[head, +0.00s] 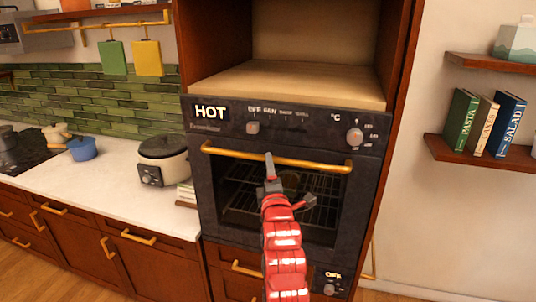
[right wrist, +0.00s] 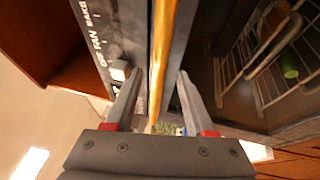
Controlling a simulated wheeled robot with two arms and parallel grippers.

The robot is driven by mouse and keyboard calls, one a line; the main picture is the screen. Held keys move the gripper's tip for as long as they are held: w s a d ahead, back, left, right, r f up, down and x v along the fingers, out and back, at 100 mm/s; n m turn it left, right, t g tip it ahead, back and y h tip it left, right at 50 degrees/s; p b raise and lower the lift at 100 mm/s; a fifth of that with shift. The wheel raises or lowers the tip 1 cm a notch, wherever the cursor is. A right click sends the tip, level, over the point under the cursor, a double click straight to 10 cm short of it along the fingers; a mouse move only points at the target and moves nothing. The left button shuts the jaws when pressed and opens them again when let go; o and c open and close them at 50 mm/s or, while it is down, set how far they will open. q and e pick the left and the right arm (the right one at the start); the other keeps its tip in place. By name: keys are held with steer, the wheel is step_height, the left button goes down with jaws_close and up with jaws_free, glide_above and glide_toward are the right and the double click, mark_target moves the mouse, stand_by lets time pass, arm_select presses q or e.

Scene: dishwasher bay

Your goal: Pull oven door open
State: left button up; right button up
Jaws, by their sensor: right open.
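The oven door (head: 208,195) is dark with a window, and it looks shut in the head view. Its gold bar handle (head: 230,153) runs along the top of the door. My right gripper (head: 289,179) is open at the handle, in front of the door's upper middle. In the right wrist view the handle (right wrist: 162,50) runs between the two spread fingers (right wrist: 161,73), with a gap showing on either side. Contact with the bar cannot be told. My left gripper is in neither view.
The control panel (head: 305,122) with knobs is just above the door. A rice cooker (head: 163,160) stands on the white counter (head: 110,185) at the left. Shelves with books (head: 480,122) hang on the right wall. A wire rack (head: 315,205) shows through the door window.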

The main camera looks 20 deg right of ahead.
steer(key=p+x, duration=0.1)
steer(key=x, duration=0.2)
steer(key=shift+w+r, duration=0.1)
steer(key=shift+r, duration=0.05)
steer(key=shift+w, duration=0.35)
jaws_close()
stand_by(1.1)
